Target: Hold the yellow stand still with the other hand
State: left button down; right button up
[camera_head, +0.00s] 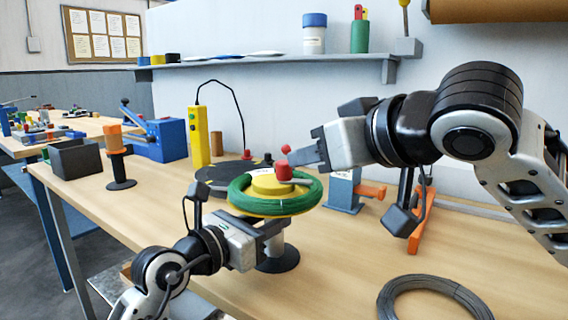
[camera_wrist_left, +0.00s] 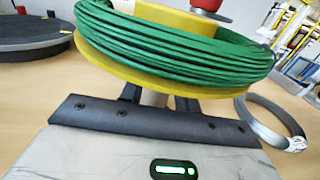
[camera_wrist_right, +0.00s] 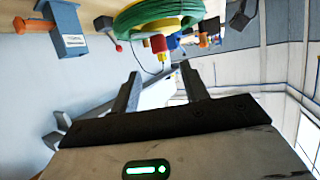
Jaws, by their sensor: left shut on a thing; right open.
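The yellow stand (camera_head: 268,184) holds a green coil (camera_head: 240,203) around its top, with a red knob (camera_head: 284,170) on it. Its post (camera_head: 277,243) goes down to a round dark base (camera_head: 279,262) on the table. My left gripper (camera_head: 275,230) is shut on the post just below the yellow disc; in the left wrist view the yellow disc (camera_wrist_left: 150,78) and green coil (camera_wrist_left: 170,45) hang over its fingers. My right gripper (camera_head: 300,156) is open and empty beside the red knob, apart from the stand in the right wrist view, where the knob (camera_wrist_right: 158,44) shows beyond its fingertips.
A dark turntable (camera_head: 210,180) lies behind the stand, with a yellow control box (camera_head: 200,137) at its left. A blue fixture (camera_head: 345,192) and orange piece (camera_head: 424,220) stand at right. A grey wire coil (camera_head: 400,286) lies front right. The left front table is clear.

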aim_at(286, 163)
jog(key=x, duration=0.9)
jog(key=shift+w+a+f, duration=0.15)
jog(key=shift+w+f, duration=0.05)
jog(key=shift+w, duration=0.05)
jog(key=shift+c, duration=0.4)
jog(key=c, duration=0.9)
